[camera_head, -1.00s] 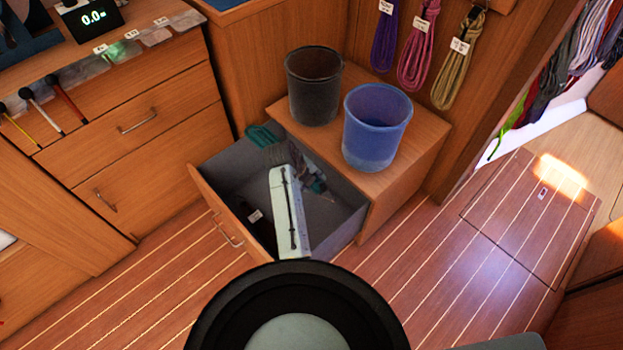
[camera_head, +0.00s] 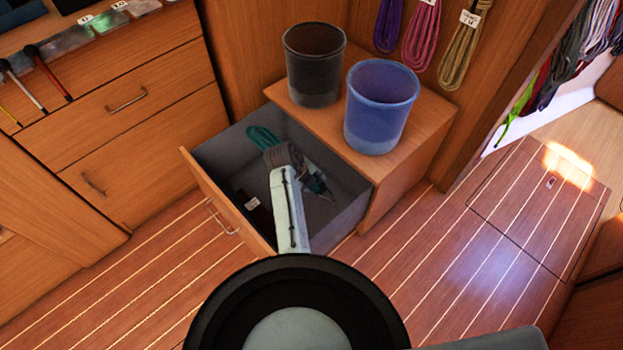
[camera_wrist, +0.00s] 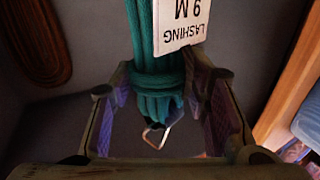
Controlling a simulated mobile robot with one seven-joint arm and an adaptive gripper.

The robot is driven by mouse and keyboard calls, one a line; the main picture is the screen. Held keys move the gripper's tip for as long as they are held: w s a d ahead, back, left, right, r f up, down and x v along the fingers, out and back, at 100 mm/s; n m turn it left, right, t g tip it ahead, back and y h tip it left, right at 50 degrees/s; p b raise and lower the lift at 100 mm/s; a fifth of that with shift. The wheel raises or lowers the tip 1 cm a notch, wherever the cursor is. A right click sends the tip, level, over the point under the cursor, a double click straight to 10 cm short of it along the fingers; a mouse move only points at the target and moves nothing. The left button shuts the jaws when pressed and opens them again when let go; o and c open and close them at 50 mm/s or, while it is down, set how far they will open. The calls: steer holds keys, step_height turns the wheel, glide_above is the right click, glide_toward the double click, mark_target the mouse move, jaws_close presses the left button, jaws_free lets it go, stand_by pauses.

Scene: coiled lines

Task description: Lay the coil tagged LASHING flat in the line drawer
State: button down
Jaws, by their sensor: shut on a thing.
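My gripper (camera_wrist: 160,110) is shut on the teal coil (camera_wrist: 150,85), whose white tag (camera_wrist: 181,22) reads LASHING 9 M upside down in the wrist view. In the head view the teal coil (camera_head: 263,137) shows beyond my gripper (camera_head: 290,165), over the drawer's far end. The line drawer (camera_head: 212,194) is pulled open, with grey inside. My wrist hides part of it and of the coil. I cannot tell whether the coil touches the drawer floor.
A dark brown tagged coil (camera_head: 258,216) lies in the drawer's near left part; it also shows in the wrist view (camera_wrist: 38,38). A black bin (camera_head: 313,65) and a blue bin (camera_head: 380,110) stand on the cabinet top (camera_head: 425,135). Several coils hang behind.

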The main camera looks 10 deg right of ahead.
step_height(320, 180, down, 10)
steer(key=b, duration=0.7)
steer(key=shift+f, duration=0.2)
steer(key=c, duration=1.2)
jaws_free()
steer(key=o, duration=0.4)
steer(key=shift+f, duration=0.1)
steer(key=v, duration=1.2)
